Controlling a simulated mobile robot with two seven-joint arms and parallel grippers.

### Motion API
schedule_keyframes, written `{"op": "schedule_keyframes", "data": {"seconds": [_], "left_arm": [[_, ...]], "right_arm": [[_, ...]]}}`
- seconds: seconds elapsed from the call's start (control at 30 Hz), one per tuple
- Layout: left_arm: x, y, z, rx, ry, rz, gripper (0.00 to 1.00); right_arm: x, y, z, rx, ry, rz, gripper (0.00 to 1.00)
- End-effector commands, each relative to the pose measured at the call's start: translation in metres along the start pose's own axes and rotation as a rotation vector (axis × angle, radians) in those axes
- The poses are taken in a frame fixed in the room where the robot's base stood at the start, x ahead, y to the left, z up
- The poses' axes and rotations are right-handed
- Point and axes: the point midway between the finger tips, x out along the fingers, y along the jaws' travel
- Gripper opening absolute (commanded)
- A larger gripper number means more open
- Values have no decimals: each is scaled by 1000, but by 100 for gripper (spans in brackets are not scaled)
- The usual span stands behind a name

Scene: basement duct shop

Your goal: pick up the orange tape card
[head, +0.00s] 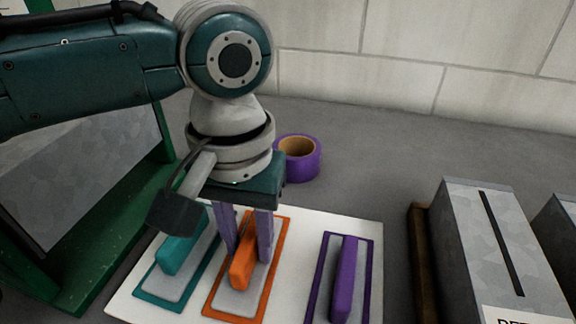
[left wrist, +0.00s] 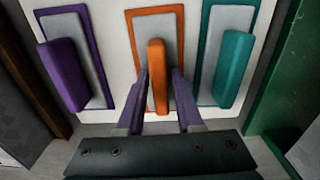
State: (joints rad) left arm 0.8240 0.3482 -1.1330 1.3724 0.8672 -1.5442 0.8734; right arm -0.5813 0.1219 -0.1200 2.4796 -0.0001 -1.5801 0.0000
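The orange tape card (head: 244,303) lies on a white board (head: 370,222), a grey plate with an orange border and an upright orange handle (head: 241,268). It also shows in the left wrist view (left wrist: 173,34), in the middle of the row. My left gripper (head: 247,254) points down over it, its two purple-grey fingers on either side of the handle. In the left wrist view the left gripper (left wrist: 160,78) is open, with the orange handle between the fingertips and narrow gaps beside it. Contact with the handle cannot be made out. My right gripper is not in view.
A teal card (head: 178,285) lies left of the orange one and a purple card (head: 343,280) right. A purple tape roll (head: 303,165) stands behind the board. A green-framed panel (head: 100,245) is at left; a grey slotted box (head: 490,250) is at right.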

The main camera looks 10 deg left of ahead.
Motion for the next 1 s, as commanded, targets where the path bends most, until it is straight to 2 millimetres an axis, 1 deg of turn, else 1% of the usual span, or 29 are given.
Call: {"op": "schedule_keyframes", "data": {"seconds": [0.03,0.2,0.3,0.8,0.93,1.0], "left_arm": [[0,0,0,0,0,0,28],[0,0,0,0,0,0,9],[0,0,0,0,0,0,0],[-1,0,0,0,0,0,0],[-7,0,0,0,1,1,0],[-13,0,0,0,1,1,0]], "right_arm": [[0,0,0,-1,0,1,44],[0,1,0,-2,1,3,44],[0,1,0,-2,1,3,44],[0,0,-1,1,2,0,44],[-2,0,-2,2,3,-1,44],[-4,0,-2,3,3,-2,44]]}}
